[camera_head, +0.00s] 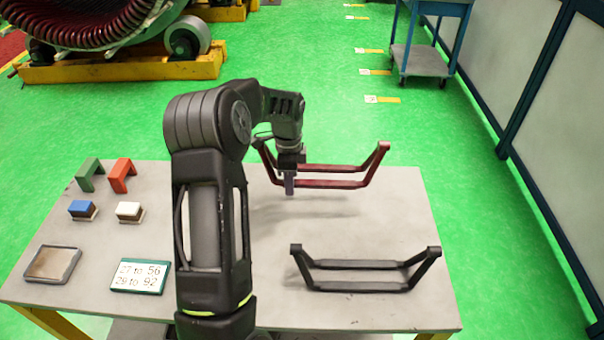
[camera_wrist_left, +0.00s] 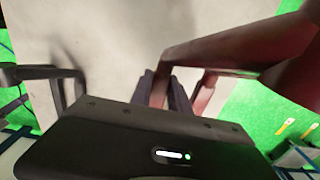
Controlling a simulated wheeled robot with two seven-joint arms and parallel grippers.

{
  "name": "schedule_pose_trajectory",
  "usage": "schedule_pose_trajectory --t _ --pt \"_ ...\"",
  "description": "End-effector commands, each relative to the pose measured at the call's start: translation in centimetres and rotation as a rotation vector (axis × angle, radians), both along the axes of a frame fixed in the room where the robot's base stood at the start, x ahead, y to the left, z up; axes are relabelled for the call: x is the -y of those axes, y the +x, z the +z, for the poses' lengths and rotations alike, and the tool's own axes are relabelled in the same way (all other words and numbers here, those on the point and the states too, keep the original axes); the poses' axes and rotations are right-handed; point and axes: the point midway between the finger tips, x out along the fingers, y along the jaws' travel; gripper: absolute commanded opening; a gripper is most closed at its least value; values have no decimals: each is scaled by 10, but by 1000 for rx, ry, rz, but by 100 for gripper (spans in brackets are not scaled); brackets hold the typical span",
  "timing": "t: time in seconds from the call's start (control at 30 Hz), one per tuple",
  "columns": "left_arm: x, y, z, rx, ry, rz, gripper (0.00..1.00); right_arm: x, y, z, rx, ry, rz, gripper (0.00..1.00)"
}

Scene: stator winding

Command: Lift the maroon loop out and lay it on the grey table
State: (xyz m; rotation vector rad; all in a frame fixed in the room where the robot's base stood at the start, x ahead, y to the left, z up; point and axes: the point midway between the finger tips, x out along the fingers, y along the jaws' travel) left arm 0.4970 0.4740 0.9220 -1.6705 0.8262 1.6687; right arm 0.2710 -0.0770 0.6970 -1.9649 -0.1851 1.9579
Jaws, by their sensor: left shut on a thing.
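The maroon loop (camera_head: 340,184) is a long frame with two bars and raised, angled ends. My left gripper (camera_head: 289,186) is shut on its near bar, left of the middle, and holds it above the grey table (camera_head: 250,300). A soft shadow lies on the table below the loop, so it looks clear of the surface. In the left wrist view, the loop (camera_wrist_left: 235,45) passes between the fingers (camera_wrist_left: 168,92) of my left gripper. My arm hides part of the loop's left end. My right gripper is not in view.
A black loop (camera_head: 365,276) lies on the table's front right. Green (camera_head: 90,174) and red (camera_head: 122,174) brackets, small blocks (camera_head: 83,209), a tray (camera_head: 52,264) and a number card (camera_head: 138,276) are at left. The stator (camera_head: 80,20) stands behind left, a cart (camera_head: 420,60) behind right.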

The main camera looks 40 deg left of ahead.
Motion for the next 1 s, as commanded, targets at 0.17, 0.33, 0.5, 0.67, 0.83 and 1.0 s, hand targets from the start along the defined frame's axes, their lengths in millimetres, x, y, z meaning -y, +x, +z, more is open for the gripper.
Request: schedule_pose_trajectory --t 0.17,0.33,0.5,0.67,0.83,1.0 --pt "0 1 1 2 0 0 0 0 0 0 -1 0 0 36" --pt "0 1 -1 2 0 0 0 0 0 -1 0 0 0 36" --pt "0 1 -9 1 0 0 0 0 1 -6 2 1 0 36" --pt "0 0 -22 1 -1 0 0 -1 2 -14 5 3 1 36" --pt "0 0 -39 1 -1 0 0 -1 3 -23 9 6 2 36" --pt "0 1 -49 4 0 0 0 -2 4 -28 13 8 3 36"
